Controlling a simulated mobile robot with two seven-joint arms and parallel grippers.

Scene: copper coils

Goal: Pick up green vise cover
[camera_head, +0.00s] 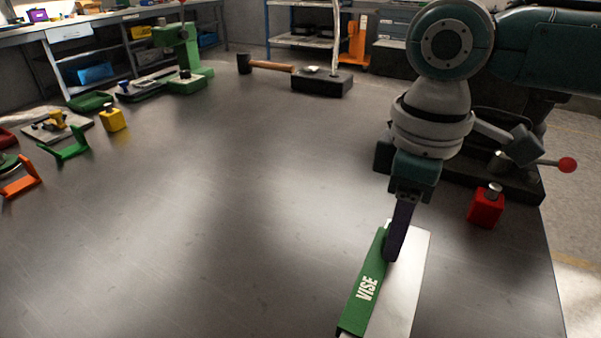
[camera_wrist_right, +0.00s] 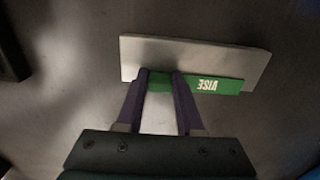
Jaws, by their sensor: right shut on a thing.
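The green vise cover (camera_head: 362,292), a long strip with white "VISE" lettering, lies at the front right of the table along a pale metal plate (camera_head: 412,290). My right gripper (camera_head: 389,258) reaches down to the far end of the cover and is shut on it. In the right wrist view the two dark fingers (camera_wrist_right: 160,78) are at the cover (camera_wrist_right: 215,84), with the pale plate (camera_wrist_right: 240,62) behind it. I cannot tell whether the cover touches the plate or is raised. My left gripper is not in view.
A red block (camera_head: 486,206) with a metal knob stands right of my right gripper. A dark machine with a red-knobbed lever (camera_head: 567,165) is behind it. A hammer (camera_head: 268,66), a green press (camera_head: 182,58) and coloured brackets (camera_head: 70,147) lie farther back. The middle table is clear.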

